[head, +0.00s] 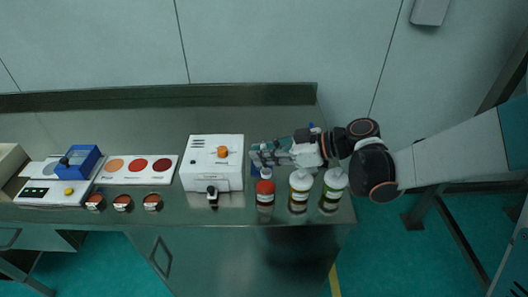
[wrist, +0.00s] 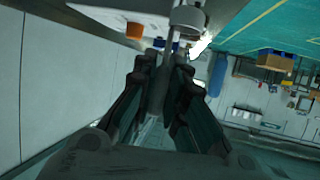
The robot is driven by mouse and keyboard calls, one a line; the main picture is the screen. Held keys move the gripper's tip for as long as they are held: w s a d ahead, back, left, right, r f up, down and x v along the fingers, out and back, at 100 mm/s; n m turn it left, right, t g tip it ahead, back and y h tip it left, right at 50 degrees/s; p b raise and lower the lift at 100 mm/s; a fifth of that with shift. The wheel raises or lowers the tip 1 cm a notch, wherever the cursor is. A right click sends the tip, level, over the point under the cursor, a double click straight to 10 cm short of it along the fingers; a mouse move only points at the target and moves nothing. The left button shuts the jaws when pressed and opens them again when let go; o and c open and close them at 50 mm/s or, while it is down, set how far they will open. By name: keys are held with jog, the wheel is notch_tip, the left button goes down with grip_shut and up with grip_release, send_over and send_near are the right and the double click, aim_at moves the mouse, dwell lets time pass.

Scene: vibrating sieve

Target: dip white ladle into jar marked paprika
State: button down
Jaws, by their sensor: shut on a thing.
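My gripper (head: 262,157) is above the back right of the bench, behind the row of jars. In the wrist view its fingers (wrist: 161,65) are shut on the handle of the white ladle (wrist: 187,17), whose pale round bowl shows beyond the fingertips. The ladle is hard to make out in the head view. A red jar (head: 265,195) stands at the front edge, just in front of the gripper. The jar labels are too small to read.
A white machine (head: 203,178) with an orange knob (head: 223,152) stands left of the jars. Further left are a white panel with three coloured discs (head: 166,178), several small red-brown cups (head: 122,203) and a device with a blue lid (head: 79,161). The wall closes off the back.

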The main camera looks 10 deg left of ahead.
aim_at(264, 168)
jog(key=shift+f+b, duration=1.95)
jog(key=shift+f, duration=0.65)
jog(key=shift+r, duration=0.15)
jog(key=shift+r+p, duration=2.75)
jog(key=shift+r, duration=1)
